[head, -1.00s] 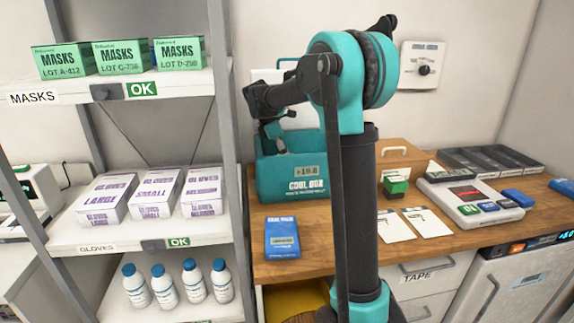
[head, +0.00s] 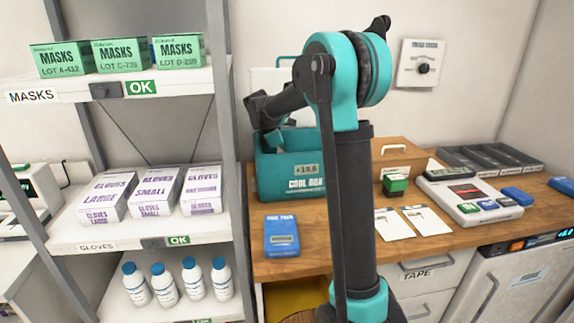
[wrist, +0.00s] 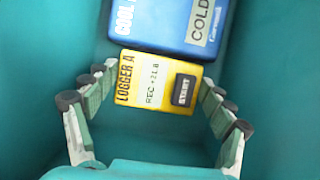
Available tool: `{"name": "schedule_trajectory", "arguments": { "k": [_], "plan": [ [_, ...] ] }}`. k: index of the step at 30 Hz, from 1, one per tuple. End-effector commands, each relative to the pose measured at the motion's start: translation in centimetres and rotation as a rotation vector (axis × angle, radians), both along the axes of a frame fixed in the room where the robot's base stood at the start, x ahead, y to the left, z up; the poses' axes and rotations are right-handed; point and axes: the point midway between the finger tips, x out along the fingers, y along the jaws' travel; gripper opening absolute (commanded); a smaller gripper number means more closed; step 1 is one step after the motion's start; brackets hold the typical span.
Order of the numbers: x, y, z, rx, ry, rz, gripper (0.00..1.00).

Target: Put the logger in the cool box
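The teal cool box (head: 291,180) stands on the wooden counter behind my arm, with a display on its front. My gripper (wrist: 157,78) is down inside it; the box wall hides the fingers in the head view. In the wrist view the yellow logger (wrist: 150,94), marked LOGGER A, is between my fingertips, which meet its left and right sides. A blue cool pack (wrist: 172,22) lies in the box beside the logger's far edge. Whether the logger touches the box floor is unclear.
Another blue pack (head: 282,236) lies on the counter in front of the box. A shelf rack (head: 228,130) stands close on the left.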

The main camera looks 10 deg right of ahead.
Motion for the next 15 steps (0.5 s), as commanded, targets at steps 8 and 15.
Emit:
{"name": "schedule_trajectory", "arguments": {
  "k": [8, 15],
  "plan": [
    [0.0, 0.23, -0.1, 0.002, 0.0, 0.002, 1.0],
    [-0.01, 0.27, 0.08, 0.003, -0.001, 0.004, 1.0]
  ]
}}
